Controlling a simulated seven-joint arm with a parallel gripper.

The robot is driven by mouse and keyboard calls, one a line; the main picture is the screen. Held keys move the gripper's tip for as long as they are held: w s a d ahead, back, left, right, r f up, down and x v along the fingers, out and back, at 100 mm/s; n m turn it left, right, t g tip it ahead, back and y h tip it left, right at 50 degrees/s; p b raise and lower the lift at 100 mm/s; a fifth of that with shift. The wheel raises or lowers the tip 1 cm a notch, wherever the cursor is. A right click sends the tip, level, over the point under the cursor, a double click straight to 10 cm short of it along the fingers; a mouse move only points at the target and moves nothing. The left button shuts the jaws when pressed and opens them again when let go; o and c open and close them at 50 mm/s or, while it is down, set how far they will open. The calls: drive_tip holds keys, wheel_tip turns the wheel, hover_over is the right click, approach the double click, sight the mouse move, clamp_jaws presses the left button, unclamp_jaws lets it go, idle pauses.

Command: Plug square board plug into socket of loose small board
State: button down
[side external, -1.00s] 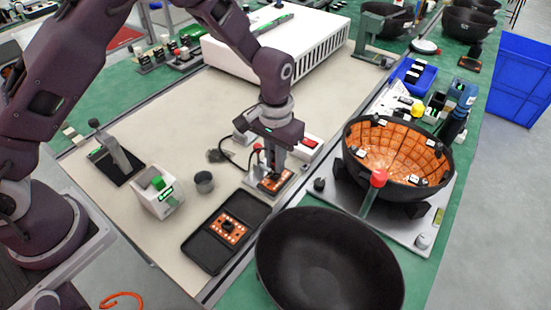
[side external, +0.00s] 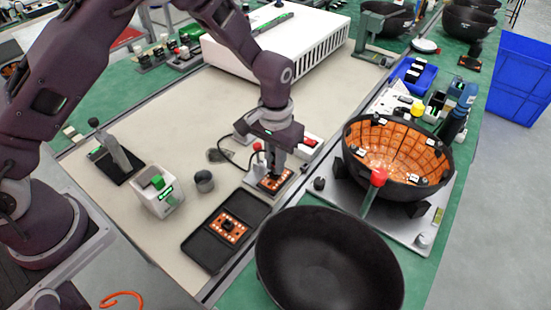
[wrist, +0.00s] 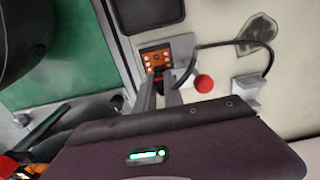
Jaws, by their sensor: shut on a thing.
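A small orange board (side external: 270,185) with white pads lies on a light metal fixture plate right below my gripper. The board also shows in the wrist view (wrist: 153,60), just beyond the fingertips. My gripper (side external: 276,172) points down at the board and is shut on a small dark piece, likely the plug, mostly hidden by the fingers. In the wrist view the fingertips (wrist: 160,78) meet at the board's near edge. Whether the plug sits in a socket cannot be seen. Another orange board (side external: 238,237) with a dark centre part lies in a black tray (side external: 203,243).
A red-knobbed clamp (wrist: 204,84) and a black cable (wrist: 272,60) are close beside the fixture. A black bowl (side external: 330,262) stands in front, and an orange-lined bowl (side external: 398,150) at right. The pale mat (side external: 320,105) behind is mostly clear.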

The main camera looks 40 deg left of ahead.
drive_tip(key=shift+f, duration=0.25)
drive_tip(key=c, duration=1.4)
unclamp_jaws()
drive_tip(key=shift+o, duration=0.2)
drive_tip(key=shift+r, duration=0.1)
wheel_tip(320, 180, up, 7)
drive_tip(key=shift+f, duration=0.1)
